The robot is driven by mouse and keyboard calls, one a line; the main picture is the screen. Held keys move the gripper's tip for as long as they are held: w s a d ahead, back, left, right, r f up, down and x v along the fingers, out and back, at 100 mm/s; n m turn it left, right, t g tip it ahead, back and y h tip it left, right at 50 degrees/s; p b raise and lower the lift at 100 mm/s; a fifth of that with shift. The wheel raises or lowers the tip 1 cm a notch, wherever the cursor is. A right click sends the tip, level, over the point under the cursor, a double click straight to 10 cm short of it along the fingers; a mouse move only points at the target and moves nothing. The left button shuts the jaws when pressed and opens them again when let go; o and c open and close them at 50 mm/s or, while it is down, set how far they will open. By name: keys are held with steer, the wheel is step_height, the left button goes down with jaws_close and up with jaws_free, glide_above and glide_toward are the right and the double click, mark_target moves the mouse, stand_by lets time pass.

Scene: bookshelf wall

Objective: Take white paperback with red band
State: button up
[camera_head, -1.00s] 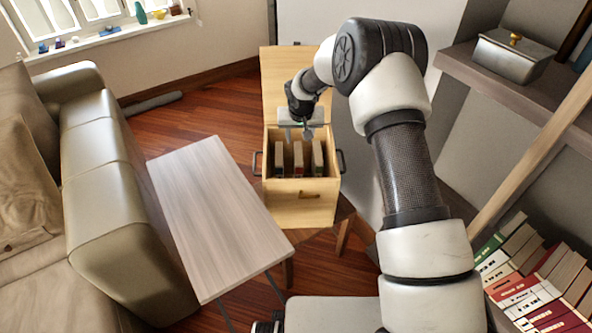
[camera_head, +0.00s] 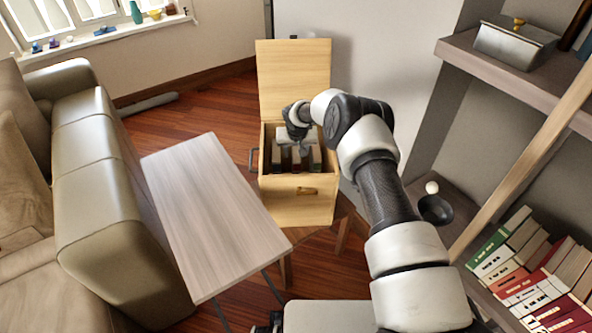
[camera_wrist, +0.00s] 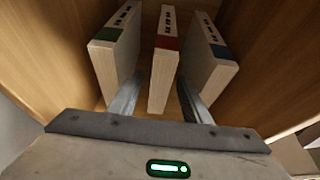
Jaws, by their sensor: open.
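The white paperback with the red band (camera_wrist: 164,65) stands in the middle of three books in the wrist view, its red band near the top end of its spine. My gripper (camera_wrist: 159,85) is open, with one finger on each side of this book, in the gaps to its neighbours. Whether the fingers touch it I cannot tell. In the head view my gripper (camera_head: 298,143) is over the open wooden box (camera_head: 297,205) and hides much of the books.
A green-banded book (camera_wrist: 118,50) stands left and a blue-banded book (camera_wrist: 208,58) right, close to my fingers. The box has a raised lid (camera_head: 293,75). A low table (camera_head: 210,215), a sofa (camera_head: 110,190) and a bookshelf (camera_head: 470,65) stand around it.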

steer(key=shift+x, duration=1.05)
steer(key=shift+f+b, duration=0.3)
steer(key=shift+b, duration=0.45)
jaws_close()
steer(key=shift+w+r, duration=0.1)
stand_by(1.0)
